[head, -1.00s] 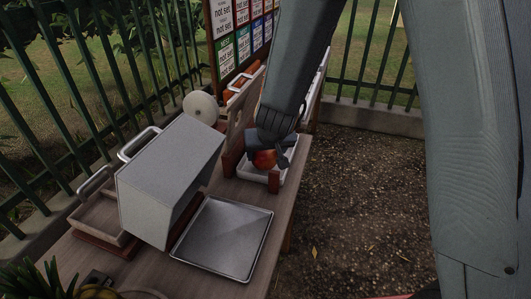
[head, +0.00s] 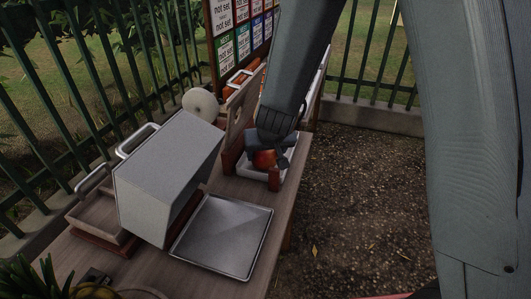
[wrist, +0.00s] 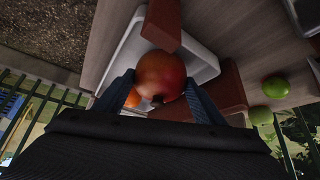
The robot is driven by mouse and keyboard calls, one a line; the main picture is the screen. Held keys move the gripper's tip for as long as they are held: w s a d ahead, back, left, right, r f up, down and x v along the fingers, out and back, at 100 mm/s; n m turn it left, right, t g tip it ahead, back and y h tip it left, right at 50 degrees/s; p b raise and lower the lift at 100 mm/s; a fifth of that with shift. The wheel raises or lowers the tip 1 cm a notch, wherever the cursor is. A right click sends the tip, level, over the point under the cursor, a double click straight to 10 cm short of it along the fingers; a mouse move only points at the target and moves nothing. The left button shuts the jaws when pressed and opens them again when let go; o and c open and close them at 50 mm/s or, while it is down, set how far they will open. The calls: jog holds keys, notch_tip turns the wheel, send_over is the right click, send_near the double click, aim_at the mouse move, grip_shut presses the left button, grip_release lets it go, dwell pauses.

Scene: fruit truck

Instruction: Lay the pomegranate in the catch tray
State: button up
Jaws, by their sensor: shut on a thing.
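The red pomegranate (head: 265,159) is between the fingers of my gripper (head: 270,152), which is shut on it. In the wrist view the pomegranate (wrist: 160,75) shows large between the two fingertips of my gripper (wrist: 160,88). A white tray (wrist: 205,66) with raised walls lies below the fruit, and it also shows in the head view (head: 247,169), partly hidden by my gripper. The pomegranate is over or inside this tray; I cannot tell whether it touches the bottom. An orange fruit (wrist: 132,98) shows beside my left-hand finger, partly hidden.
Reddish-brown wooden posts (head: 274,179) stand close by the white tray. A flat metal tray (head: 224,236) lies in front of a tilted grey box (head: 169,175). Green fruits (wrist: 276,87) show at the right in the wrist view. The counter's right edge drops to gravel.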

jog(key=shift+f, duration=0.2)
dwell(0.6)
jog(key=o, duration=1.3)
jog(key=shift+c, duration=0.2)
jog(key=shift+r+p, duration=4.6)
jog(key=shift+p, duration=0.75)
